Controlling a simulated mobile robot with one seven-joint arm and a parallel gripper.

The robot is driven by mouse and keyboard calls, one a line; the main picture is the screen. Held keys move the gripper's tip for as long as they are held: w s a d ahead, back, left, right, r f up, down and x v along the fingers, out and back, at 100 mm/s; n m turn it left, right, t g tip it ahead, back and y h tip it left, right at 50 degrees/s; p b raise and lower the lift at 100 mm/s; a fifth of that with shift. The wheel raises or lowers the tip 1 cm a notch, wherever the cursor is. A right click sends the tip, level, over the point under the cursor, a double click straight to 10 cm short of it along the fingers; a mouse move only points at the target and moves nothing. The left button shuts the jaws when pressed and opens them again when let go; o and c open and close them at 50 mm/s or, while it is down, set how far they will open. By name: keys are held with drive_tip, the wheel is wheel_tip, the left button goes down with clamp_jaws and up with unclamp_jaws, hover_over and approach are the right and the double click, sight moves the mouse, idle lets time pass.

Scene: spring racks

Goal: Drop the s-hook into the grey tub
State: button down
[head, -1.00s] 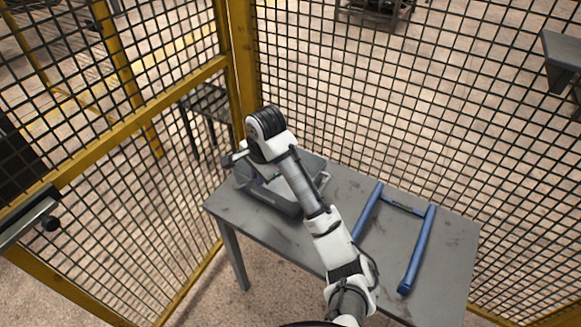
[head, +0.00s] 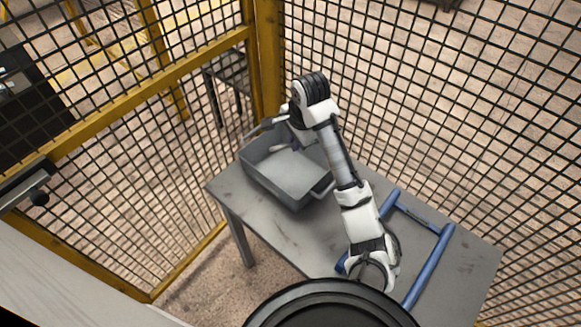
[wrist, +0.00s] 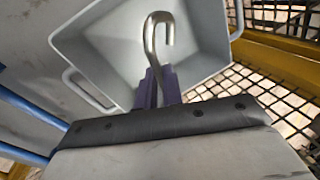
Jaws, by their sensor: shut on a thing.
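The s-hook (wrist: 150,38) is a bare metal hook. In the wrist view it stands out from between the purple fingers of my gripper (wrist: 158,84), which is shut on its lower part. The hook's curved end shows against the inside of the grey tub (wrist: 80,42). The tub also shows in the head view (head: 271,183), on the left part of the table, and its visible floor looks empty. My gripper (head: 290,145) is at the tub's far side in the head view, partly hidden by my arm. I cannot tell its exact height over the tub.
A blue frame (head: 430,265) lies on the grey table (head: 310,240) to the right of the tub. A black mesh fence with a yellow post (head: 268,60) stands close behind the table. The table front, left of my arm, is clear.

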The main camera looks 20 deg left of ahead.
drive_tip(key=shift+f+b, duration=0.65)
drive_tip(key=shift+f, duration=1.85)
drive_tip(key=c, duration=1.5)
unclamp_jaws()
drive_tip(key=shift+o, duration=0.2)
drive_tip(key=shift+r, duration=0.1)
drive_tip(key=p+v, duration=0.1)
drive_tip(key=v, duration=1.2)
drive_tip(key=shift+r, duration=0.3)
drive_tip(key=shift+d, duration=0.1)
